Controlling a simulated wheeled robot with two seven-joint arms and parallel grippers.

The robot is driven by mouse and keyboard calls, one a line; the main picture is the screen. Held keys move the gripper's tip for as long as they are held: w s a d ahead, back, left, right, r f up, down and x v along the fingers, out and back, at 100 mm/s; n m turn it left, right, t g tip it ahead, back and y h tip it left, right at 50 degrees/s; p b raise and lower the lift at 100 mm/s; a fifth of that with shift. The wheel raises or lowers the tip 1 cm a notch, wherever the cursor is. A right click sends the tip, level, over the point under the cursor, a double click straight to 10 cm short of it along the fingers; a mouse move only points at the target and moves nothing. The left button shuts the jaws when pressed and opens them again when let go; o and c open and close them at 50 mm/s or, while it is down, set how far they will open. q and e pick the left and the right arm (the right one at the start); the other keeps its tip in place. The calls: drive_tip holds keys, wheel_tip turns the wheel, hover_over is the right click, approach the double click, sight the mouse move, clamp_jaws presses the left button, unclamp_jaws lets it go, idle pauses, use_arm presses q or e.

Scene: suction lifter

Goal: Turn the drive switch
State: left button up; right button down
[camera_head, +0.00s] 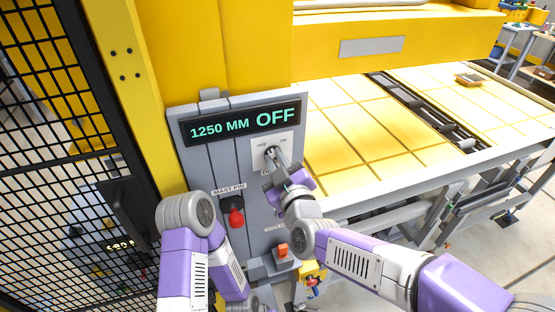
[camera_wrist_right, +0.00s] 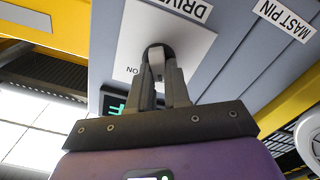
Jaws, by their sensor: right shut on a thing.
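The drive switch (camera_head: 271,152) is a dark round knob on a white plate marked OFF and ON, on the grey control panel (camera_head: 206,165). The display (camera_head: 243,122) above it reads "1250 MM OFF". My right gripper (camera_head: 274,160) is at the switch, shut on its knob. In the right wrist view the two grey fingers (camera_wrist_right: 162,80) grip the pale bar of the switch (camera_wrist_right: 157,58) from both sides. The fingers partly hide the knob. My left arm (camera_head: 190,255) shows at the lower left, but its gripper is not visible.
A red mast pin handle (camera_head: 236,218) sits below and left of the switch, and an orange button (camera_head: 282,251) lower down. A black mesh fence (camera_head: 60,130) stands left. A yellow-topped table (camera_head: 350,125) extends right of the panel.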

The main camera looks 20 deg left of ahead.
drive_tip(key=shift+n, duration=1.3)
drive_tip(key=c, duration=1.1)
unclamp_jaws()
drive_tip(key=shift+s, duration=0.1)
drive_tip(key=v, duration=0.7)
drive_tip(key=shift+s+d, duration=0.1)
drive_tip(key=shift+s, duration=0.1)
